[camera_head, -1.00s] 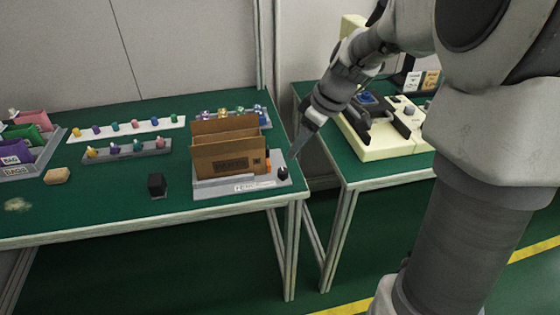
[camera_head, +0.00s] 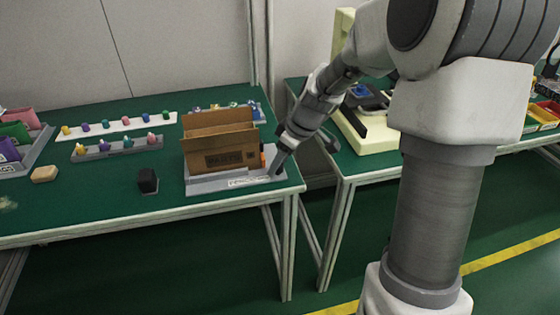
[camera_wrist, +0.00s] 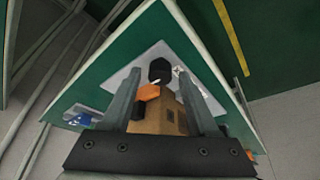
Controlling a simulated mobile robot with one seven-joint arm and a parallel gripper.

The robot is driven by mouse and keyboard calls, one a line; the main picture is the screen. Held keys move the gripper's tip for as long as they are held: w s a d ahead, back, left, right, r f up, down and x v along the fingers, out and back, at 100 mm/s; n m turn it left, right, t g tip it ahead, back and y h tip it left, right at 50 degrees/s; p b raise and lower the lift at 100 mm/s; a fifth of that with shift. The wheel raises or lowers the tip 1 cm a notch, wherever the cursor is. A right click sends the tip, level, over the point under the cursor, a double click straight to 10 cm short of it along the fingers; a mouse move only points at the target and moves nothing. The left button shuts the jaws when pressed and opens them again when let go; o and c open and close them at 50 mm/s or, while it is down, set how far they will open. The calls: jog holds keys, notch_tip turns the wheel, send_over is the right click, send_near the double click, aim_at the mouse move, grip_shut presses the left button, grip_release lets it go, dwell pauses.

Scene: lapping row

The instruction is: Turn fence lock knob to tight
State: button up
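The fence lock knob (camera_wrist: 160,70) is black and sits on a grey base plate (camera_head: 215,184) at the table's front right corner. In the wrist view it lies between and just beyond my fingertips; contact cannot be told. My gripper (camera_wrist: 158,78) is open, with one finger on each side of the knob's line. In the head view my gripper (camera_head: 277,170) points down at the right end of the plate and hides the knob. A brown cardboard box (camera_head: 222,160) stands on the plate left of it. An orange part (camera_wrist: 148,92) shows beside the box, close to the fingers.
A black block (camera_head: 148,181) and a tan block (camera_head: 45,174) lie on the green table. Racks of coloured pegs (camera_head: 118,146) stand behind them. A cream machine (camera_head: 375,138) is on the second table, across a gap on the right.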

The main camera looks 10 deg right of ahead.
grip_shut()
jog(key=shift+m, duration=0.3)
jog(key=m, duration=0.1)
jog(key=m+t+h+p, duration=0.1)
jog(key=m, duration=0.1)
jog(key=shift+s+a+r+m, duration=0.1)
jog(key=shift+a+r+m, duration=0.1)
jog(key=shift+m, duration=0.1)
jog(key=m+h+p, duration=0.2)
jog(key=m+p, duration=0.1)
jog(key=m, duration=0.1)
jog(key=shift+a+p, duration=0.15)
jog(key=shift+p, duration=0.25)
jog(key=m+h+p, duration=0.2)
jog(key=m+p, duration=0.3)
jog(key=p, duration=0.1)
jog(key=shift+r+m+p, duration=0.1)
jog(key=shift+m+p, duration=0.2)
jog(key=shift+m, duration=0.1)
jog(key=m+p, duration=0.1)
jog(key=m+h+p, duration=0.1)
jog(key=m+p, duration=0.1)
jog(key=shift+a+f+g, duration=0.1)
jog(key=shift+f+g, duration=0.1)
jog(key=shift+g, duration=0.2)
jog(key=shift+f+m, duration=0.1)
jog(key=shift+m, duration=0.2)
